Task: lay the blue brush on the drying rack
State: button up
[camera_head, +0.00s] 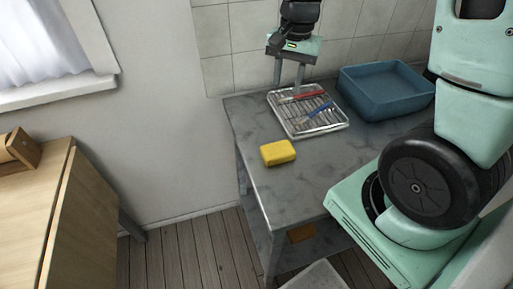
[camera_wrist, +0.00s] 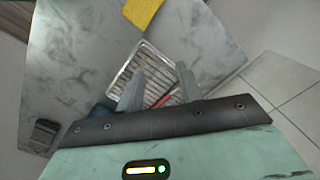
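The blue brush (camera_head: 319,111) lies on the wire drying rack (camera_head: 320,130) on the grey counter, slanting across its bars. A red brush (camera_head: 304,95) lies on the rack behind it; part of it also shows near my fingers in the wrist view (camera_wrist: 166,100). My gripper (camera_head: 287,87) is above the back of the rack, pointing down. Its two fingers are apart with nothing held between them, as the wrist view shows (camera_wrist: 160,84). The rack (camera_wrist: 126,74) is below them there. I cannot make out the blue brush in the wrist view.
A blue basin (camera_head: 385,92) stands right of the rack, close to it. A yellow sponge (camera_head: 278,152) lies on the counter (camera_head: 300,185) in front of the rack. A tiled wall is behind. A wooden table (camera_head: 30,215) stands at the left. The front counter is mostly clear.

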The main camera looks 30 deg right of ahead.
jog(key=s+a+r+n, duration=0.1)
jog(key=s+a+n, duration=0.25)
jog(key=a, duration=0.35)
jog(key=s+a+r+n, duration=0.1)
jog(key=s+a+n, duration=0.2)
jog(key=a+n, duration=0.3)
jog(key=s+a+n, duration=0.8)
jog(key=s+a, duration=0.1)
jog(key=s, duration=0.3)
jog(key=shift+s+a+r+n, duration=0.15)
jog(key=shift+s+r+n, duration=0.1)
jog(key=shift+r+n, duration=0.1)
